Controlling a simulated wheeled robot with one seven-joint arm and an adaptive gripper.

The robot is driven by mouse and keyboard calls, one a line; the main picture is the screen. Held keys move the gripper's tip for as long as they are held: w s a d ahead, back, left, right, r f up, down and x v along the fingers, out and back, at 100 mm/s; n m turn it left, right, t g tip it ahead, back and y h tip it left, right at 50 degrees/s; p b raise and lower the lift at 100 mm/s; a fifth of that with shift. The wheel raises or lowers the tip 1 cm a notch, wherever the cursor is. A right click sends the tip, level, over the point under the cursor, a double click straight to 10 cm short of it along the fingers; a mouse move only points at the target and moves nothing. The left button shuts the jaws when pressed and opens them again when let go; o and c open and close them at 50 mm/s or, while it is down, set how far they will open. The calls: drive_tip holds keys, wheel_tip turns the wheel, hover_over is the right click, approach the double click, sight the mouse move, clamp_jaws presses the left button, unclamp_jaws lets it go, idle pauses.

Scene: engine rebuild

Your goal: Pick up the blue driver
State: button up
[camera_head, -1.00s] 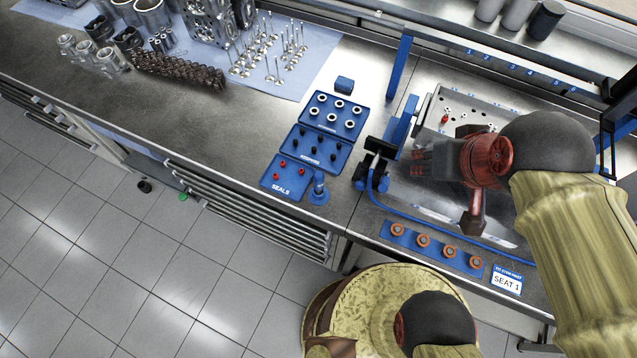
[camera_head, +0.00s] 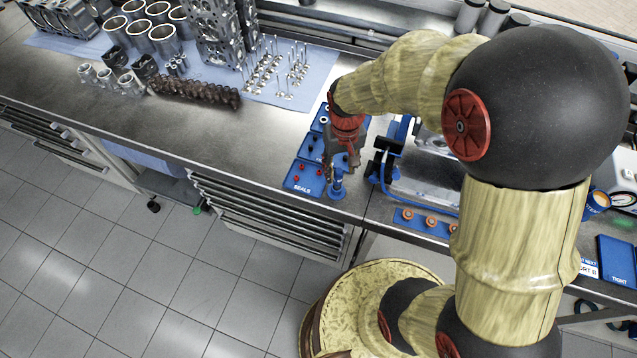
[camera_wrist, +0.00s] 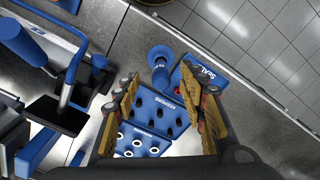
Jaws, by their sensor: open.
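The blue driver (camera_head: 338,185) stands upright on its round base at the front edge of the bench, just right of the seals tray. In the wrist view the driver (camera_wrist: 160,62) shows top and base, ahead of the fingertips and roughly between them, left of centre. My gripper (camera_head: 342,166) points down above the driver and hides part of the trays behind it. In the wrist view my gripper (camera_wrist: 168,88) has its fingers wide apart with nothing held between them. The gap to the driver is hard to judge.
The blue seals tray (camera_head: 303,188) touches or nearly touches the driver's base. A blue tray of dark pieces (camera_wrist: 146,112) lies under the fingers. A black and blue fixture (camera_head: 385,155) stands close to the right. Valves and a crankshaft (camera_head: 195,92) lie left on the bench.

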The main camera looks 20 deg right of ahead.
sight(337, 182)
drive_tip(key=f, duration=0.2)
drive_tip(key=shift+w+d+f, duration=0.1)
drive_tip(key=shift+w+f, duration=0.2)
drive_tip(key=shift+w, duration=0.1)
drive_tip(key=shift+f+b, duration=0.55)
drive_tip(key=shift+f, duration=2.5)
drive_tip(key=shift+a, duration=0.2)
drive_tip(key=shift+c, duration=0.8)
clamp_jaws()
